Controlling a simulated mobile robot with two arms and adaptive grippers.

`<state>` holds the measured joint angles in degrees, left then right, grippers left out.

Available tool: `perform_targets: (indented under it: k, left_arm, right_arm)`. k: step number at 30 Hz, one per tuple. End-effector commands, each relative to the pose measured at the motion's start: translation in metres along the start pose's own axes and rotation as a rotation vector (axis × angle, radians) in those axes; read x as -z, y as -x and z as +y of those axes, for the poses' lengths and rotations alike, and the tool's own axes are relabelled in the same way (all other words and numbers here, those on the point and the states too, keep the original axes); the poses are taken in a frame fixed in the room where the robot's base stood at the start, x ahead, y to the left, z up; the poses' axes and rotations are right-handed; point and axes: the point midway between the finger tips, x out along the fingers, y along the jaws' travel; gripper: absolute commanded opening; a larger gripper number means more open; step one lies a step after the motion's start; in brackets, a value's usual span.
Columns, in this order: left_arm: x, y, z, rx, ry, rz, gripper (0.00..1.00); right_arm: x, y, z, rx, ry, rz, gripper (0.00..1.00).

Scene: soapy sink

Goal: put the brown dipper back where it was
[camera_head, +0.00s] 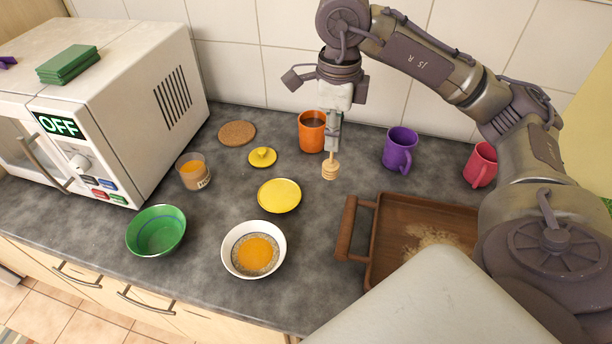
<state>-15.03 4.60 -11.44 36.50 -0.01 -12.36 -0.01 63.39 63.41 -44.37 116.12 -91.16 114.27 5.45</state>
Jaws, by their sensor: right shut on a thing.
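The brown dipper (330,170) is a small light-brown wooden honey dipper with a grooved head. It hangs head down, roughly upright. My right gripper (333,146) is shut on its upper part, which the fingers mostly hide. The dipper is in front of and to the right of an orange mug (308,137) with dark contents. Whether its head touches the counter, I cannot tell. A glass jar (194,174) with orange contents stands open at the left, and a yellow lid with a knob (263,155) lies to its right. My left gripper is out of view.
A yellow saucer (279,196), a white bowl (229,259) with orange liquid and a green bowl (154,234) stand in front. A cork coaster (237,133) lies behind. A wooden tray (349,224), purple mug (401,146) and red mug (480,163) are at right. A microwave (130,110) fills the left.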

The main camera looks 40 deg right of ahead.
Motion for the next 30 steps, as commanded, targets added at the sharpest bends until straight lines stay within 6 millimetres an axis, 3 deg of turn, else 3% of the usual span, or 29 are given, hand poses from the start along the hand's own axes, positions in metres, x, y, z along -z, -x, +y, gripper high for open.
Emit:
perform_targets:
  k: [5, 9, 12, 16, 20, 24, 30]
  left_arm:
    - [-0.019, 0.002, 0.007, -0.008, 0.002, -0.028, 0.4]
    - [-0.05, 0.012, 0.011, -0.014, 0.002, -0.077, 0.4]
    - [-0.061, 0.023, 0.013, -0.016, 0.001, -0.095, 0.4]
    - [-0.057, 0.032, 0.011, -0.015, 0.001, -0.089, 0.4]
    - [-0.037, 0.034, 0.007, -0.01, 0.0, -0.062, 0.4]
    - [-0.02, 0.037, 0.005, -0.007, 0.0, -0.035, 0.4]
    - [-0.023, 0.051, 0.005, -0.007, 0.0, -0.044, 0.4]
  right_arm:
    - [-0.013, -0.006, 0.001, -0.004, -0.009, 0.001, 0.0]
    - [-0.045, -0.024, -0.001, -0.006, -0.009, 0.001, 0.0]
    - [-0.068, -0.036, -0.003, -0.006, -0.01, 0.003, 0.0]
    - [-0.093, -0.051, -0.006, -0.002, -0.012, 0.002, 0.0]
    - [-0.108, -0.062, -0.008, -0.002, -0.012, 0.002, 0.0]
    - [-0.113, -0.071, -0.009, -0.001, -0.013, 0.003, 0.0]
    - [-0.112, -0.099, -0.008, -0.002, -0.013, 0.004, 0.0]
